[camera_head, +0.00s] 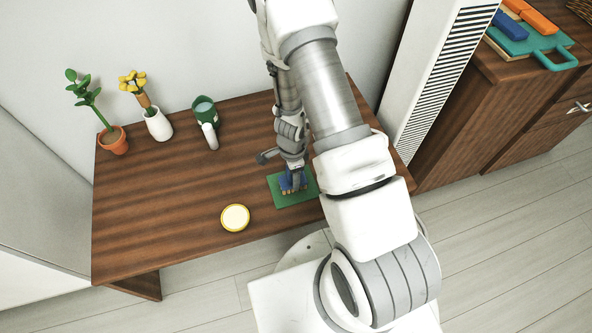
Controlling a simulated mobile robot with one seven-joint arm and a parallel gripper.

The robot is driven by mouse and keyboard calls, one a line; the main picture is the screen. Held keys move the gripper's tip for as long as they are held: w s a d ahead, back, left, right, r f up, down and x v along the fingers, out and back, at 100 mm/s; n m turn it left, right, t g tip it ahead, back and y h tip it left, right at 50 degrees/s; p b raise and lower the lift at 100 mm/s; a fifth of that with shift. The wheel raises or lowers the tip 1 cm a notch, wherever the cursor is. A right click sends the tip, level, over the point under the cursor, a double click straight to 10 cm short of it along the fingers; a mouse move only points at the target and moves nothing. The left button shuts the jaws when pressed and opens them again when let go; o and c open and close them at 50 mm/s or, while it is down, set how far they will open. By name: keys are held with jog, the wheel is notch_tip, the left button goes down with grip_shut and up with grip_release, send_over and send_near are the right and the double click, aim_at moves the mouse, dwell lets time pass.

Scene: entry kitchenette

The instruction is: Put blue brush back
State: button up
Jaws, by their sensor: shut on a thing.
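My gripper (291,170) points down over the right part of the brown wooden table and is shut on a blue brush (288,183). The brush shows as a small blue body with tan at its lower edge. It is over a green rectangular mat (284,201); I cannot tell whether it touches the mat. My gripper and wrist hide part of the brush.
A white slatted unit (435,75) stands right. The table's left front is clear.

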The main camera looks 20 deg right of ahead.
jog(key=shift+f, duration=0.1)
jog(key=o, duration=0.7)
jog(key=shift+f, duration=0.1)
jog(key=o, duration=0.5)
